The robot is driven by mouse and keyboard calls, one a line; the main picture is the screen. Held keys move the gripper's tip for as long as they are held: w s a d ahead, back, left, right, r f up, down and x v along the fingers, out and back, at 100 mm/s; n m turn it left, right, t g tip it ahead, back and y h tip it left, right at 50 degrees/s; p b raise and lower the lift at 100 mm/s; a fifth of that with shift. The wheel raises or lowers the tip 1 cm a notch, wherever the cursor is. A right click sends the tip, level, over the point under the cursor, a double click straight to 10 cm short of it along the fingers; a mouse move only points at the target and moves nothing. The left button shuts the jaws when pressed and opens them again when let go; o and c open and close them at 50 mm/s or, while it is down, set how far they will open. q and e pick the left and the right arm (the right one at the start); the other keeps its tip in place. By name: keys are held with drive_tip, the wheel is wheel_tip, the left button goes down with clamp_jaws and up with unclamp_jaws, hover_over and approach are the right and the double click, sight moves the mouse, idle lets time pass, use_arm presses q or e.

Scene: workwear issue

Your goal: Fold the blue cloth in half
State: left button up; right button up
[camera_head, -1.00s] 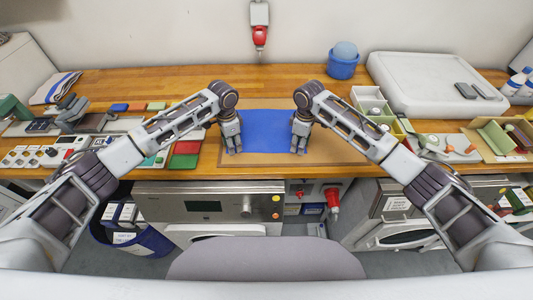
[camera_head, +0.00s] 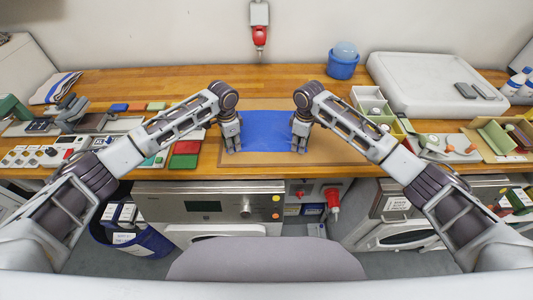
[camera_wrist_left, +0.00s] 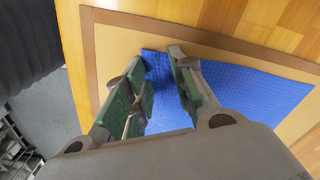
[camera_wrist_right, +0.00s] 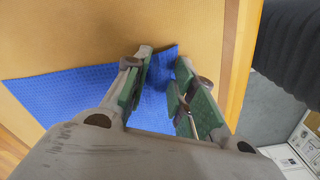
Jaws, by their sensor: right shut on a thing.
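The blue cloth (camera_head: 267,131) lies spread on a brown-bordered tan mat (camera_head: 267,160) on the wooden bench. My left gripper (camera_head: 233,149) points down at the cloth's near left corner. In the left wrist view its fingers (camera_wrist_left: 158,55) stand on either side of a bit of cloth (camera_wrist_left: 230,90); whether they grip it is unclear. My right gripper (camera_head: 299,149) is at the near right corner. In the right wrist view its fingers (camera_wrist_right: 163,57) are shut on the cloth's corner (camera_wrist_right: 70,92). The rest of the cloth looks flat.
Green and red blocks (camera_head: 186,147) lie left of the mat. Open trays (camera_head: 371,105) and a large pale case (camera_head: 430,82) stand to the right. A blue tub (camera_head: 342,68) stands behind. The bench behind the mat is clear.

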use_arm(q)
drive_tip(key=shift+a+f, duration=0.1)
drive_tip(key=shift+f, duration=0.05)
clamp_jaws()
use_arm(e)
drive_tip(key=shift+s+d+f, duration=0.1)
drive_tip(key=shift+f, duration=0.1)
clamp_jaws()
use_arm(q)
drive_tip(key=shift+s+a+f, duration=0.15)
drive_tip(key=shift+s+f, duration=0.05)
use_arm(e)
drive_tip(key=shift+d+f, duration=0.1)
drive_tip(key=shift+d, duration=0.05)
idle(0.5)
use_arm(q)
drive_tip(key=shift+r+p, duration=0.25)
drive_tip(key=shift+p, duration=0.05)
use_arm(e)
drive_tip(key=shift+r, duration=0.25)
